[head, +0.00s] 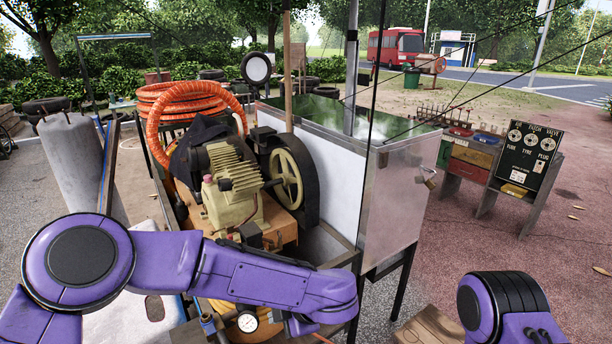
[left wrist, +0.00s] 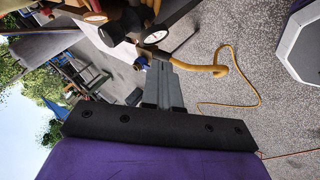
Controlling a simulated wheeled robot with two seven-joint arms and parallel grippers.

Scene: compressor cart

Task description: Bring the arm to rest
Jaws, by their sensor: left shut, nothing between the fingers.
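My left arm (head: 250,280) is purple and reaches in from the left across the front of the compressor cart. In the left wrist view my left gripper (left wrist: 160,76) is shut, its grey fingers together with nothing between them. Its fingertips appear close to a blue valve handle (left wrist: 141,62) and a yellow hose (left wrist: 212,70); I cannot tell whether they touch. A white-faced gauge (left wrist: 155,37) is just beyond; a gauge also shows in the head view (head: 248,321). My right arm (head: 500,308) is at the bottom right of the head view, and its gripper is out of frame.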

